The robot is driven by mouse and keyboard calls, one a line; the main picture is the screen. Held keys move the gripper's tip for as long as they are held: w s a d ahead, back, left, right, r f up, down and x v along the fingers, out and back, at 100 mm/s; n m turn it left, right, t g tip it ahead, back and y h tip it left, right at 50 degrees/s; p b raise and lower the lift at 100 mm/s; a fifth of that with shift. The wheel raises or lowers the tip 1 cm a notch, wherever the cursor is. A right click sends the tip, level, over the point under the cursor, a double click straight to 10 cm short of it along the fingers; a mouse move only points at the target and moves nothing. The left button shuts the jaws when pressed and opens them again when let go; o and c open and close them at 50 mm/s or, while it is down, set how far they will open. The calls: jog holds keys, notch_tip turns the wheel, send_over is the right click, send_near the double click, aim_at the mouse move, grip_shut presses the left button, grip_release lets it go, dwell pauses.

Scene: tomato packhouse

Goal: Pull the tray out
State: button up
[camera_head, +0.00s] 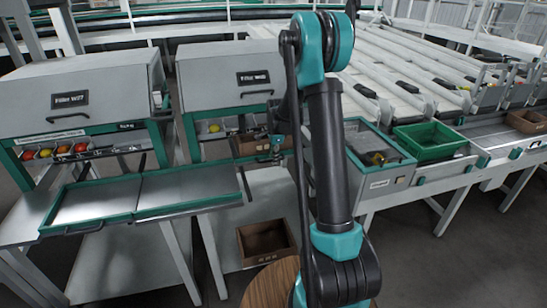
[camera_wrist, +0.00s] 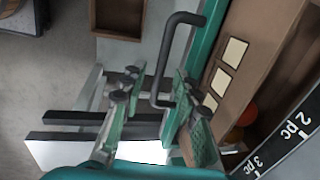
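A black bent handle (camera_wrist: 163,62) stands out from the rim. My gripper (camera_wrist: 155,108) is open, its fingers on either side of the lower part of the handle. I cannot tell whether either finger touches it. In the head view my gripper (camera_head: 277,146) is small and partly dark, at the front of the second filler (camera_head: 225,75). My arm hides part of that filler's right side.
The left filler (camera_head: 75,95) has a long green-rimmed metal tray (camera_head: 95,200) standing out in front. A green crate (camera_head: 430,140) and conveyors are at right. A black strip (camera_wrist: 280,135) reads "2 pc" and "3 pc".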

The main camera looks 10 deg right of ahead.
jog(key=shift+f, duration=0.25)
grip_shut()
dwell(0.3)
